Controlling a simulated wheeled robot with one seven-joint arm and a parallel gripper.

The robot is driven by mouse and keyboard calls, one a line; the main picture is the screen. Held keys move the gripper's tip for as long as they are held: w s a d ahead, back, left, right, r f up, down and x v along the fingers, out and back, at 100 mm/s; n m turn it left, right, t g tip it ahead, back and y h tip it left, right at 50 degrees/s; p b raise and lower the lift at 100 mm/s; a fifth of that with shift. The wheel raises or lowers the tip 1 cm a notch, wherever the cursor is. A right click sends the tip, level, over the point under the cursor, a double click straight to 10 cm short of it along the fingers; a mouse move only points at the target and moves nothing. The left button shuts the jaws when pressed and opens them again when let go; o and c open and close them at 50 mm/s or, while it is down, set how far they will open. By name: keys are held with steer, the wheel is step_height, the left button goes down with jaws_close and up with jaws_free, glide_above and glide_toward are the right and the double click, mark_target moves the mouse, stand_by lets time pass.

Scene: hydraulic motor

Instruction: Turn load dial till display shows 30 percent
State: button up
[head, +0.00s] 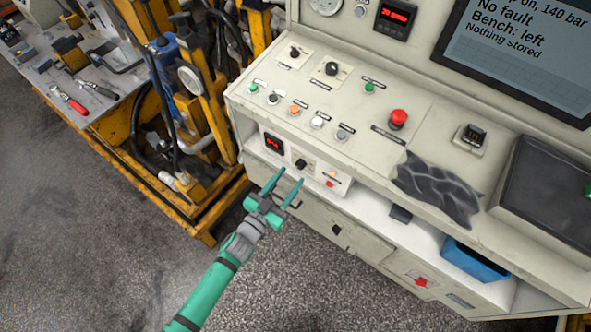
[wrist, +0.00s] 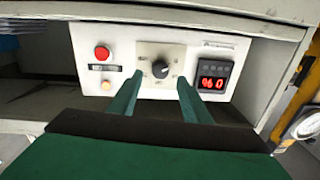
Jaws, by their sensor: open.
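The load dial is a small black knob on a pale plate in the low front panel of the console. It shows in the head view (head: 300,164) and in the wrist view (wrist: 160,69). A small display with red digits is beside it, in the head view (head: 273,143) and the wrist view (wrist: 213,82). In the wrist view the display appears upside down and seems to read 0 %. My gripper (head: 290,175) is open and empty in front of the dial. In the wrist view its fingers (wrist: 160,82) stand either side of the knob, seemingly short of it.
The same panel has a red button (wrist: 102,52) and an orange one (wrist: 106,85). Above, the console top carries several buttons, knobs and a red mushroom button (head: 398,119). A dark cloth (head: 437,188) hangs over its edge. A blue bin (head: 474,262) sits on the lower shelf.

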mark_target(298, 167)
steer(key=shift+x, duration=2.25)
steer(key=c, duration=1)
